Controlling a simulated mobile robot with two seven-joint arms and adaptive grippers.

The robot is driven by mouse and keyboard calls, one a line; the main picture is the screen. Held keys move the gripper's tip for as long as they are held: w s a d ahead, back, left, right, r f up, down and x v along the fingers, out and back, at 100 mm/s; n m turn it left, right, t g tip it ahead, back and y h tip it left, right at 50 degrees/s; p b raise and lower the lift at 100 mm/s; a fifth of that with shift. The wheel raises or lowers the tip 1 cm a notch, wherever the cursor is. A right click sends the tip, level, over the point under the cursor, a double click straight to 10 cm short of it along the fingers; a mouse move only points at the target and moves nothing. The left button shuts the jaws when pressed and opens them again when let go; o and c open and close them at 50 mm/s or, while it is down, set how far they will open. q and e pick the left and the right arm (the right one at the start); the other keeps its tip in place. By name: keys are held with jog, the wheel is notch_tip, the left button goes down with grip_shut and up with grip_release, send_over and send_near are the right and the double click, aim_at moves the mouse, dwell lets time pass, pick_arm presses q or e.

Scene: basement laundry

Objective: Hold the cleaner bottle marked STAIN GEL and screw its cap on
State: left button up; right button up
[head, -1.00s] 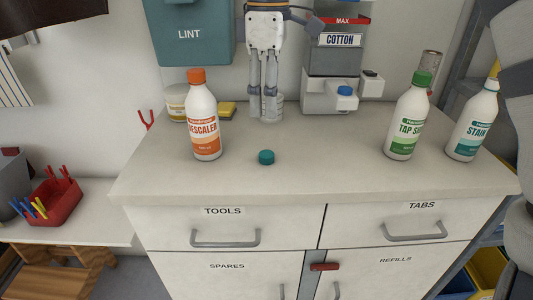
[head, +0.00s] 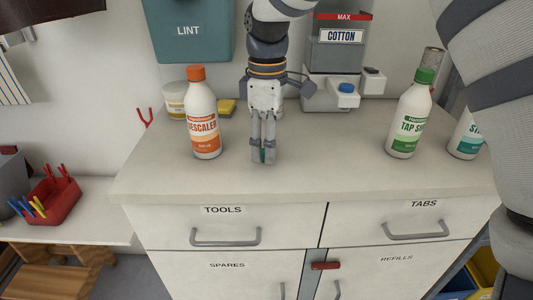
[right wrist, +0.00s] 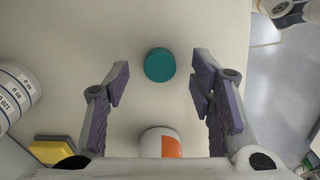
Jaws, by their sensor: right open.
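The STAIN GEL bottle (head: 463,140), white with a teal label, stands upright at the right of the cabinet top; my arm hides its top and right side. The teal cap (right wrist: 160,65) lies on the cabinet top, apart from the bottle. In the right wrist view it shows ahead between the open fingers. My right gripper (head: 263,160) points down at the cap in the head view, and its fingers mostly hide it. It is open, and I cannot tell whether the fingers touch the cap. My left gripper is not in view.
A descaler bottle (head: 203,125) with an orange cap stands left of my right gripper. A TAP bottle (head: 408,122) with a green cap stands beside the STAIN GEL bottle. A yellow sponge (head: 227,108) and the COTTON dispenser (head: 338,55) are behind. The front middle of the cabinet top (head: 310,178) is clear.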

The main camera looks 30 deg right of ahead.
jog(key=shift+f, duration=0.7)
jog(key=c, duration=0.8)
